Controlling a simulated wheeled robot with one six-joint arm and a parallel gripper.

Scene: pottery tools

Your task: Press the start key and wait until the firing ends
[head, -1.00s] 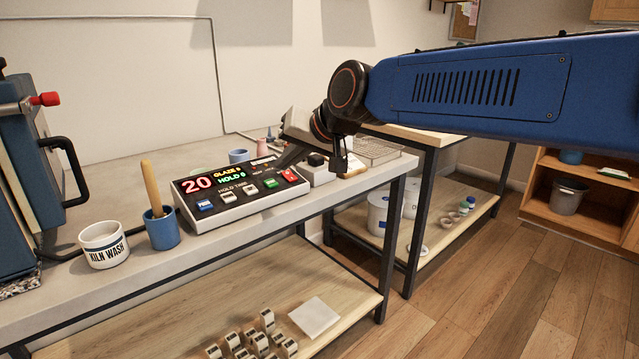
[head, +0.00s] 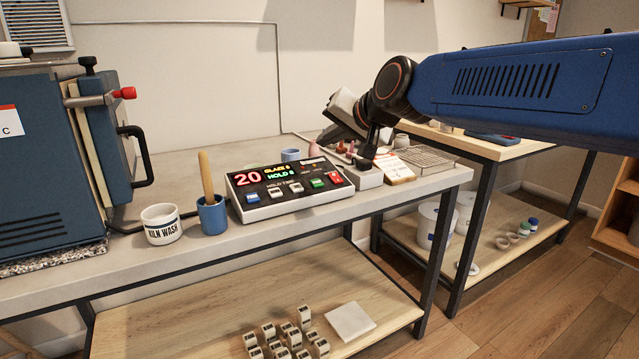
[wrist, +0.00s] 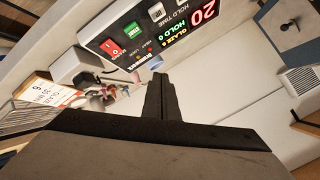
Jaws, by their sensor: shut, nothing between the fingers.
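The kiln controller (head: 300,203) is a white box with a dark sloped face on the bench. A green key (head: 318,183) sits beside a red switch (head: 334,177); blue and white keys lie to the left. The wrist view also shows the green key (wrist: 133,29) and red switch (wrist: 113,48). My gripper (head: 368,150) is shut and empty, beyond the controller's right end, apart from the keys.
A KILN WASH cup (head: 161,225) and a blue cup with a wooden handle (head: 211,214) stand left of the controller. A small white box (head: 368,180), a card (head: 396,170) and a wire rack (head: 428,158) lie to its right.

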